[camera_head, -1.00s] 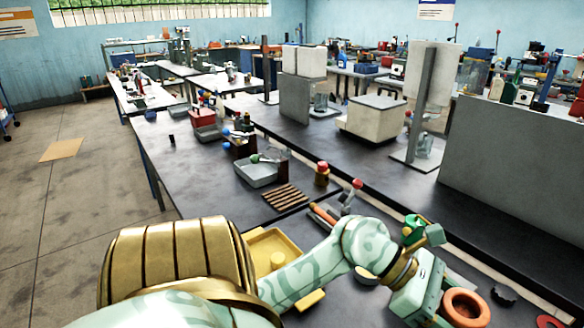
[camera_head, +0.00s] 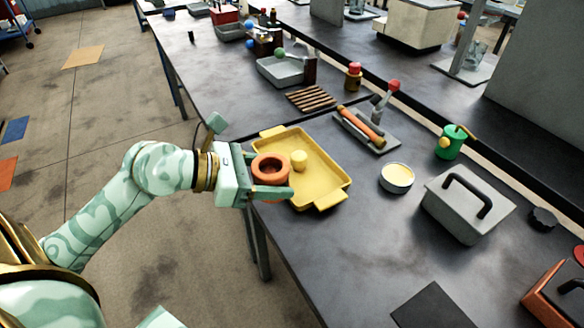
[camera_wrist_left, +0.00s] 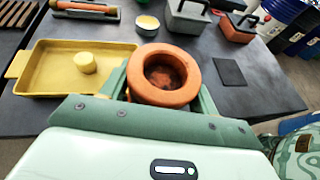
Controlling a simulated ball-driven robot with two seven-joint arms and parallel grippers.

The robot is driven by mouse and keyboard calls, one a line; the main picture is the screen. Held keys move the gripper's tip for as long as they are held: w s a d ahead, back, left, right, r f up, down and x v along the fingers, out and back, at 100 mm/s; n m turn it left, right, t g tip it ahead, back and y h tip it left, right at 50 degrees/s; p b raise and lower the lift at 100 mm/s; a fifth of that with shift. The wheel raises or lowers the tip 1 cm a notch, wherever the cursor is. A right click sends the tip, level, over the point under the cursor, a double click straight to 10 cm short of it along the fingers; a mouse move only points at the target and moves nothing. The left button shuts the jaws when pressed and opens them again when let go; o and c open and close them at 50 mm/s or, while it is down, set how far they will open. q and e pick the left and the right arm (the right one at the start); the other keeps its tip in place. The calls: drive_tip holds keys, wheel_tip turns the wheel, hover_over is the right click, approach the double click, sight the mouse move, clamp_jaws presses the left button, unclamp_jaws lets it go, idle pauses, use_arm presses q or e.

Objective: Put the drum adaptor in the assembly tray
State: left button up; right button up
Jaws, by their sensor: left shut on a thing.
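An orange ring with a wide hole, which I take for the drum adaptor (camera_head: 268,181), is held in my left gripper (camera_head: 274,174). It also shows in the left wrist view (camera_wrist_left: 160,98), upright with its hole facing up between the green fingers. The yellow assembly tray (camera_head: 325,166) lies on the dark bench, with a short yellow cylinder (camera_head: 299,160) in it. In the head view the ring overlaps the tray's left edge; in the wrist view it appears to the right of the tray (camera_wrist_left: 40,87). Its exact height is unclear. My right gripper is not in view.
A grey tray with an orange-handled tool (camera_head: 364,128) and a wooden rack (camera_head: 311,98) lie behind the tray. A round tin (camera_head: 397,178), a grey handled box (camera_head: 466,205) and a green can (camera_head: 451,141) stand to the right. The bench front is clear.

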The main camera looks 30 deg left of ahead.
use_arm(q)
drive_tip(key=w+a+f+b, duration=0.1)
drive_tip(key=w+f+b, duration=0.25)
drive_tip(key=w, duration=0.45)
drive_tip(key=b, duration=0.1)
hover_over(301, 187)
drive_tip(key=s, duration=0.1)
wheel_tip(301, 187, down, 5)
drive_tip(key=shift+f, duration=0.15)
drive_tip(key=f, duration=0.1)
drive_tip(key=f+b, duration=0.2)
drive_tip(key=f, duration=0.1)
drive_tip(key=shift+w+f, duration=0.1)
drive_tip(key=shift+w, duration=0.4)
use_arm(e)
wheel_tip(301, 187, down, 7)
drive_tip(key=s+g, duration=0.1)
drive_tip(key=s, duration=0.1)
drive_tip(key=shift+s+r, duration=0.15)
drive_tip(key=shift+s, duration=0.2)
use_arm(q)
drive_tip(key=o, duration=1)
